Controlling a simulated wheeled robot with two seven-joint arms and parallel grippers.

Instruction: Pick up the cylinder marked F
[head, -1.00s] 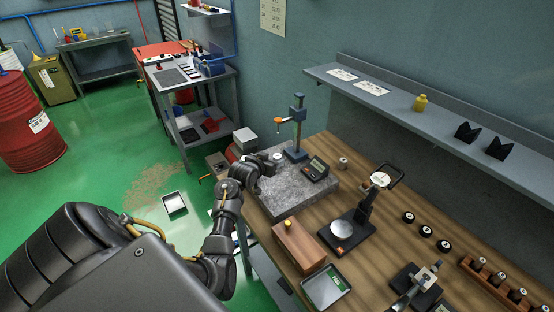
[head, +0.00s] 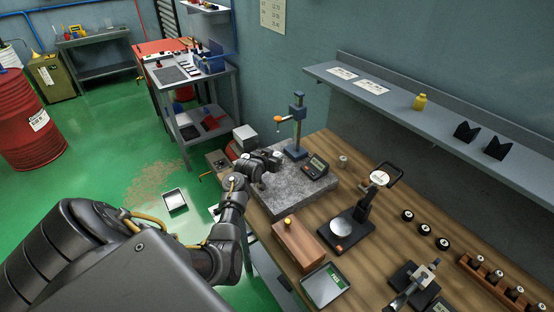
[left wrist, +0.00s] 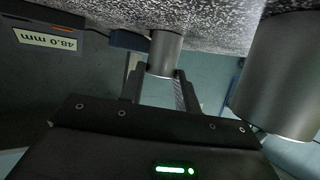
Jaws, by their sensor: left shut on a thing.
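My left gripper (head: 272,160) is low over the grey granite plate (head: 300,198) in the head view. In the left wrist view, its two fingers (left wrist: 163,74) are shut on a grey metal cylinder (left wrist: 165,50). That cylinder's end is against or very near the granite surface; I cannot tell if it touches. A second, larger-looking grey cylinder (left wrist: 282,78) stands to the right, apart from the fingers. No letter is readable on either cylinder. My right gripper is not in view.
A height stand (head: 297,130) and a digital display (head: 316,166) sit on the plate; the display reads 48.0 mm in the left wrist view (left wrist: 46,40). A wooden block (head: 298,243), a tray (head: 325,286) and a dial gauge stand (head: 350,230) are nearby on the bench.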

